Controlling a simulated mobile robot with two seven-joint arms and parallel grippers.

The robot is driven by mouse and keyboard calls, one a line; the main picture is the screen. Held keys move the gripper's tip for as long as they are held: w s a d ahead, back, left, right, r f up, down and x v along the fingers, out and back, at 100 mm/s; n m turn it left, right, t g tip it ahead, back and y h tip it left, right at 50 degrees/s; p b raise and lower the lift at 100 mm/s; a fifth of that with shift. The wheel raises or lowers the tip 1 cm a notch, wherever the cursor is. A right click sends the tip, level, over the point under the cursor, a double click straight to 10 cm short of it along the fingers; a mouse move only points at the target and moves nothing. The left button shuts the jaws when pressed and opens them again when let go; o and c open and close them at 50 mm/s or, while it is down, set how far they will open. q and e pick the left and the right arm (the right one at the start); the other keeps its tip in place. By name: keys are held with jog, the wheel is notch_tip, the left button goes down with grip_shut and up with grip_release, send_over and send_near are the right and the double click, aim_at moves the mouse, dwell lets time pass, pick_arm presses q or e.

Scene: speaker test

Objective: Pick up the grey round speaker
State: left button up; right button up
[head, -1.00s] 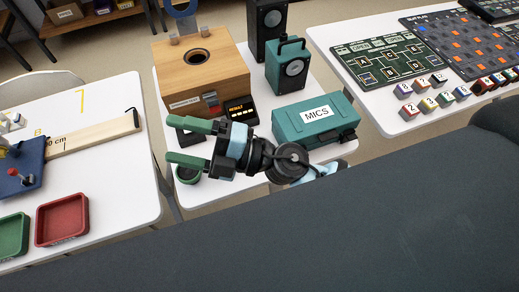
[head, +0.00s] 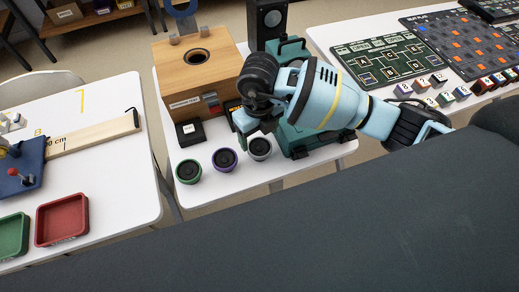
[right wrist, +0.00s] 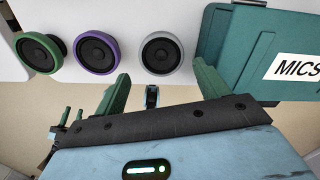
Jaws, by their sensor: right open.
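The grey round speaker (head: 260,148) stands on the white table at the right end of a row of three, with a dark cone inside a grey rim. In the right wrist view the grey speaker (right wrist: 161,53) lies just beyond and between my open fingers. My right gripper (head: 246,124) is just behind it in the head view, its far finger mostly hidden by the hand. In the right wrist view both green fingertips of the right gripper (right wrist: 161,84) show apart with nothing between them. My left gripper is not in view.
A purple-rimmed speaker (head: 224,160) and a green-rimmed speaker (head: 188,172) stand to the left. The teal MICS case (right wrist: 237,45) is close on the right. The table's front edge is near.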

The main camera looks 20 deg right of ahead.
aim_at(260, 147)
jog(key=shift+d+f, duration=0.1)
jog(key=shift+f, duration=3.85)
jog(key=c, duration=1)
